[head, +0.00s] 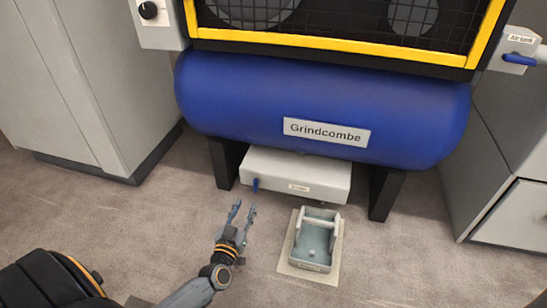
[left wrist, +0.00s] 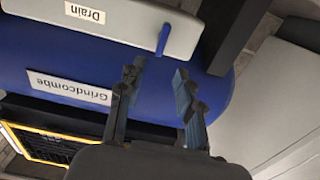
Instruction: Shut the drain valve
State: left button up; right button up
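The drain valve's blue lever (head: 255,185) sits at the left end of the front of a pale box (head: 320,178) under the blue tank. The box bears a small label, which reads "Drain" in the left wrist view (left wrist: 85,13). The lever (left wrist: 163,40) stands roughly across the box's length there. My left gripper (head: 244,206) is open and empty, just in front of and below the lever. In the left wrist view its fingers (left wrist: 159,70) are spread, with the lever beyond their tips, apart from them. My right gripper is not in view.
The blue tank (head: 320,95) labelled "Grindcombe" stands on dark legs above the box. A grey-green tray (head: 312,262) with a handle sits on a pale floor mat, right of my left gripper. Another blue lever (head: 519,59), labelled "Air tank", is at upper right. Cabinets flank both sides.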

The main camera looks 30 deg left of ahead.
pick_arm(q)
jog(key=s+d+r+p, duration=0.1)
jog(key=s+p, duration=0.1)
jog(key=s, duration=0.2)
jog(key=d+r+t+h+p, duration=0.1)
jog(key=d+r, duration=0.4)
jog(key=r, duration=0.8)
jog(key=d+r+t+h+p, duration=0.1)
jog(key=d+r+t+p, duration=0.3)
jog(key=r, duration=0.9)
jog(key=shift+s+d+r+t, duration=0.15)
jog(key=shift+s+d+t, duration=0.25)
jog(key=shift+d+t, duration=0.7)
jog(key=shift+d+g, duration=0.15)
jog(key=shift+g, duration=0.15)
